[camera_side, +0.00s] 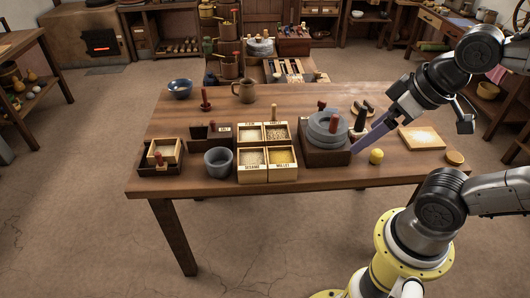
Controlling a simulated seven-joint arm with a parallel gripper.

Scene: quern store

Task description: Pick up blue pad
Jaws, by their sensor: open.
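My gripper (398,112) comes in from the upper right and hangs over the right part of the wooden table (210,190). A long, flat violet-blue piece (372,134) slants down and left from its end, close to the right side of the quern (328,124). I cannot tell whether this piece is part of my gripper or a separate thing. My gripper is open, though its fingertips are hard to make out. I cannot clearly pick out a blue pad; it may be hidden or too small to tell.
Grain boxes (265,152), a grey mortar (218,161) and a small wooden box (162,154) stand left of the quern. A yellow ball (376,156) and a pale board (421,138) lie on the right. A blue bowl (180,88) and a mug (244,91) stand at the back.

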